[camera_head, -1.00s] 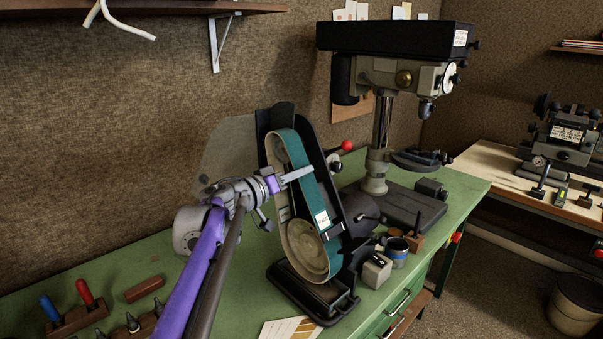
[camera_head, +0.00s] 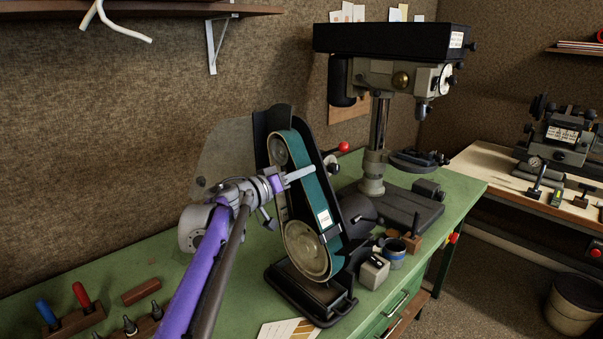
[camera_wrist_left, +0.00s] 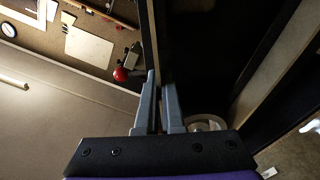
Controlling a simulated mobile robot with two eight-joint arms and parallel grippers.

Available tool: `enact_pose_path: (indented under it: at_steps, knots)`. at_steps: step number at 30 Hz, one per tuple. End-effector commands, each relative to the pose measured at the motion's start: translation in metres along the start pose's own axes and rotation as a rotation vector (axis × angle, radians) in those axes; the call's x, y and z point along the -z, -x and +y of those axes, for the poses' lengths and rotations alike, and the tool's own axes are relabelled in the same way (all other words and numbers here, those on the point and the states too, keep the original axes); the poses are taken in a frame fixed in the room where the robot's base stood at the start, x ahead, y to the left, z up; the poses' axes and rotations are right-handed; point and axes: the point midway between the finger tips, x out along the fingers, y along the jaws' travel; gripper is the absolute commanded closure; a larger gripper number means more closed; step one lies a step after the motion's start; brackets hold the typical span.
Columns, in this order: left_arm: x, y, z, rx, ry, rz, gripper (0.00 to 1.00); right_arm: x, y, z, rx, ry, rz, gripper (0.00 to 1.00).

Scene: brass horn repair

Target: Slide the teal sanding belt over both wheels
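The teal sanding belt (camera_head: 312,190) stands as an upright, slightly tilted loop at the belt grinder in the head view. It runs around the small upper wheel (camera_head: 278,152) and the large lower wheel (camera_head: 305,249), whose faces show. Whether it sits fully across both wheels I cannot tell. My left gripper (camera_head: 308,171) reaches in from the left at the belt's upper part. In the left wrist view its two fingers (camera_wrist_left: 158,105) are close together with a thin strip between them, which appears to be the belt's edge. My right gripper is out of view.
The grinder's black backing plate (camera_head: 259,124) stands behind the belt. A red-knobbed lever (camera_head: 343,147) sticks out at its right. A drill press (camera_head: 373,150) stands behind. A small box (camera_head: 374,271) and blue-banded tin (camera_head: 396,255) sit at right. Screwdrivers (camera_head: 81,295) stand front left.

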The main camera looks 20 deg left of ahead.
Motion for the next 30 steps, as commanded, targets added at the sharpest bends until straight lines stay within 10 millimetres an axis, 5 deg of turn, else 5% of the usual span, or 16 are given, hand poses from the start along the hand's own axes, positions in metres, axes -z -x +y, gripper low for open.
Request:
enact_pose_path:
  at_steps: [9,15,30]
  knots:
    - [0.0002,-0.0016,0.0002,0.000,0.000,0.000,1.00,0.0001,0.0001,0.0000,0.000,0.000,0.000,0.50]
    - [0.0002,-0.0016,0.0001,0.000,0.000,0.000,0.61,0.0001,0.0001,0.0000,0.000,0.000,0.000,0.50]
    - [-0.0001,0.0012,-0.0003,0.000,0.000,0.000,0.60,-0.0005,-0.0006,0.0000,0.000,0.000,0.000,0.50]
